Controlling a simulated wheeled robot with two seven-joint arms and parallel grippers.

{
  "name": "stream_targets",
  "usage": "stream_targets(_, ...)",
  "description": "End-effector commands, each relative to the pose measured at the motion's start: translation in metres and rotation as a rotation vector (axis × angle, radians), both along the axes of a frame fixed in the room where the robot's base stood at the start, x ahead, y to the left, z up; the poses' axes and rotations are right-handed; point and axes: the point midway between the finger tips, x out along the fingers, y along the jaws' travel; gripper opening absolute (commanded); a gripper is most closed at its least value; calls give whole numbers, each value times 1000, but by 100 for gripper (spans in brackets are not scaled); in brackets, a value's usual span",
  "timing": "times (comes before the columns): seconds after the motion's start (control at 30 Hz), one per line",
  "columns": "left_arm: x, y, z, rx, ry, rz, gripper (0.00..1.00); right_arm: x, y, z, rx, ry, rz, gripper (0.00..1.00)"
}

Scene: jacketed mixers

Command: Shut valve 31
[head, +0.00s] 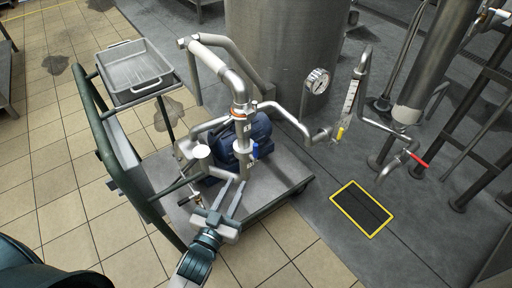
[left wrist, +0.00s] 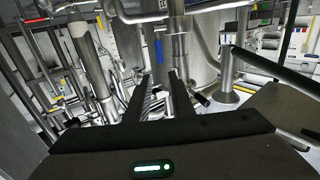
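Several valve handles show, but I can read no number 31 on any. A blue handle (head: 255,151) is on the upright pipe by the blue pump (head: 240,140) on the cart; a blue part also shows in the left wrist view (left wrist: 160,50). A red lever (head: 418,160) is on the pipe at the right. A small yellow handle (head: 340,132) is below the sight tube. My left gripper (head: 231,192) is over the cart, left of and below the blue handle in the picture. Its fingers are apart and empty, also in the left wrist view (left wrist: 160,85). My right gripper is out of view.
The cart deck (head: 285,178) carries the pump and pipes, with a green push frame (head: 118,150) at its left. A steel tray (head: 135,68) sits above. A large tank (head: 285,50) stands behind, with a round gauge (head: 317,80). Tiled floor at the left is clear.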

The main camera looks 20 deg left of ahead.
Motion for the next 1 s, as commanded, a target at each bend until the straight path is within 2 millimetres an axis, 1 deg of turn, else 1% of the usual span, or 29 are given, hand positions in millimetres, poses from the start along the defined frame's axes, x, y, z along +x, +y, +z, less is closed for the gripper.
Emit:
stream_targets(0.17, 13, -1, 0, 1, -1, 0, 22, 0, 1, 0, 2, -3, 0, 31)
stream_targets(0.27, 24, -2, 0, 1, -1, 0, 22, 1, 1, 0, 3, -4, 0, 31)
stream_targets(0.63, 86, -6, 0, 0, -1, -1, 22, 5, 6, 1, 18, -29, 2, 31)
stream_targets(1.0, 147, -11, 0, 0, -1, 0, 22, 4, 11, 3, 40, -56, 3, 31)
